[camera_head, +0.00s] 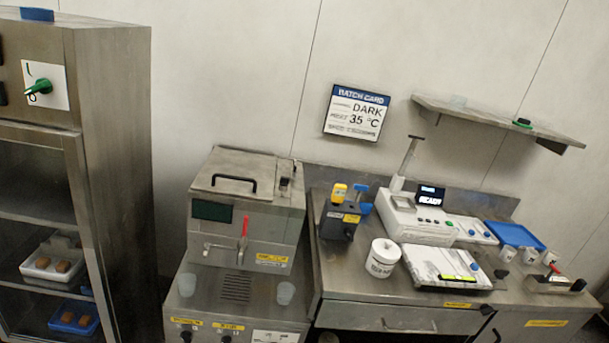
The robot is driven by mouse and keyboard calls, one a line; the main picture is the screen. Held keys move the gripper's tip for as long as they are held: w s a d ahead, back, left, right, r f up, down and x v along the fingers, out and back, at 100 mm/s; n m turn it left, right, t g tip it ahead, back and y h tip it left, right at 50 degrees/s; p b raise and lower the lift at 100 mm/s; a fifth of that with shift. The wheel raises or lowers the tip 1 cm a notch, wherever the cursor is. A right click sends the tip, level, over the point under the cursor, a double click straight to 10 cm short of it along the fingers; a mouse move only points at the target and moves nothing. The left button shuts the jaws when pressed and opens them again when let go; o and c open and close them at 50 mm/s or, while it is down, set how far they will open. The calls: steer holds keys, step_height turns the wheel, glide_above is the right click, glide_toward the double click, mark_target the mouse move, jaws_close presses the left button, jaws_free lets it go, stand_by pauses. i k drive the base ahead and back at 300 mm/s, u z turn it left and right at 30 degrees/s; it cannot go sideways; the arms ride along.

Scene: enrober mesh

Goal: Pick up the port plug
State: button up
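I cannot pick out the port plug with certainty in this view. A small dark piece with a green top (522,123) lies on the wall shelf at the right; it is too small to identify. A black device (338,226) with a yellow part (339,193) and blue knobs stands on the steel bench. My gripper does not show in the frame, so its fingers and anything in them are hidden.
A steel machine (247,205) with a red lever stands left of the bench (330,290). The bench bears a white tub (382,258), a white instrument (415,222) and a blue tray (513,235). A tall cabinet (115,140) fills the left. A wall shelf (470,117) juts out.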

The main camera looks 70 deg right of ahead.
mark_target(284, 181)
steer(key=z, duration=0.55)
steer(key=i, duration=1.15)
steer(key=z, duration=1.05)
steer(key=i, duration=0.55)
steer(key=z, duration=0.3)
steer(key=k, duration=0.95)
steer(key=z, duration=0.2)
steer(key=i, duration=0.9)
steer(key=u, duration=0.05)
